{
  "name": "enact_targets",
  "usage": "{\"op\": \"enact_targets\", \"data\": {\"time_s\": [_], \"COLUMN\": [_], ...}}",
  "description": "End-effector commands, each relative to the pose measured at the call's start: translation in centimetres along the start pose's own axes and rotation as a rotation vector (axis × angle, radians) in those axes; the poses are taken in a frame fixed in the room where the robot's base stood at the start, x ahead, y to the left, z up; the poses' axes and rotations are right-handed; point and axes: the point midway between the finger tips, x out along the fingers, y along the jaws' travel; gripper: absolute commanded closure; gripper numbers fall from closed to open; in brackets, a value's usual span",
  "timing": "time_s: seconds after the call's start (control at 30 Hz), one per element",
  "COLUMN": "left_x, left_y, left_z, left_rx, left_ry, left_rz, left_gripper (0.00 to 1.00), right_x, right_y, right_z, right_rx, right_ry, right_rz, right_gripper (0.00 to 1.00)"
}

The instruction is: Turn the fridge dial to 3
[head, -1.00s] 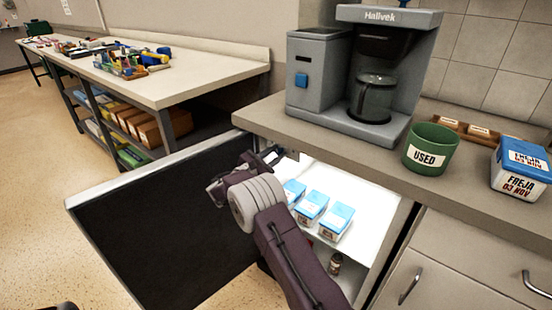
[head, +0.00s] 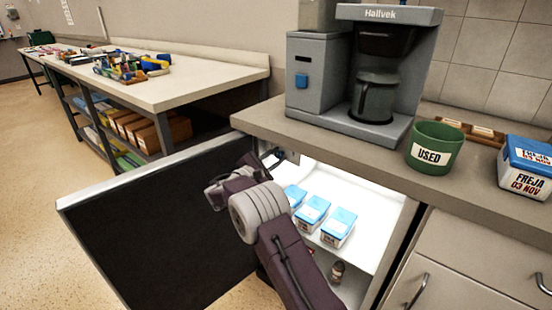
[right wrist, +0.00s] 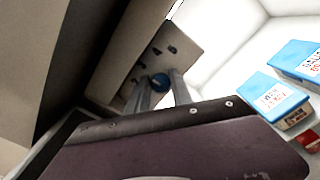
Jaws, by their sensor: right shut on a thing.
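In the head view my right gripper (head: 273,158) reaches into the top of the open fridge, close under the counter, and the dial is hidden there. My left gripper is not in view.
The fridge door (head: 150,235) stands open to the left of my right arm. Blue-topped cartons (head: 339,226) stand on the lit shelf, with a small bottle (head: 337,272) below. Above, the counter (head: 270,117) carries a coffee machine (head: 312,95) and a green pot (head: 435,136).

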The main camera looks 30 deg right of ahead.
Motion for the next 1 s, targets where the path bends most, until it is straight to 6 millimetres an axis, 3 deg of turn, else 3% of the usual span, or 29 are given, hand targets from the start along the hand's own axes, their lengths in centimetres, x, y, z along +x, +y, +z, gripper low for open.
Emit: {"op": "enact_targets", "data": {"time_s": [0.1, 0.13, 0.2, 0.57, 0.83, 1.0], "left_x": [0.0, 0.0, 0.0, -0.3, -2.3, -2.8], "left_y": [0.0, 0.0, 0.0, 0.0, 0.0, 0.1], "left_z": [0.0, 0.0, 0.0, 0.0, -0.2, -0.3], "left_rx": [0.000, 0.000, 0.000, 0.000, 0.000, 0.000], "left_ry": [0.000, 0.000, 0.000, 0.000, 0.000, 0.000], "left_rz": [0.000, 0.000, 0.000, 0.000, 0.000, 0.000], "left_gripper": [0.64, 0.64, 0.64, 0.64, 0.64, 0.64], "right_x": [0.0, 0.0, 0.0, -0.6, -6.3, -8.7], "right_y": [-0.1, -0.1, -0.1, 0.1, 0.3, 0.1], "right_z": [-0.1, -0.1, -0.1, 0.0, 0.2, 0.0], "right_rx": [-0.002, -0.002, -0.002, -0.002, -0.003, -0.002], "right_ry": [0.002, 0.002, 0.002, 0.001, 0.004, 0.003], "right_rz": [-0.001, -0.001, -0.001, 0.001, 0.003, 0.001], "right_gripper": [1.00, 0.70, 0.52, 0.52, 0.52, 0.52]}}
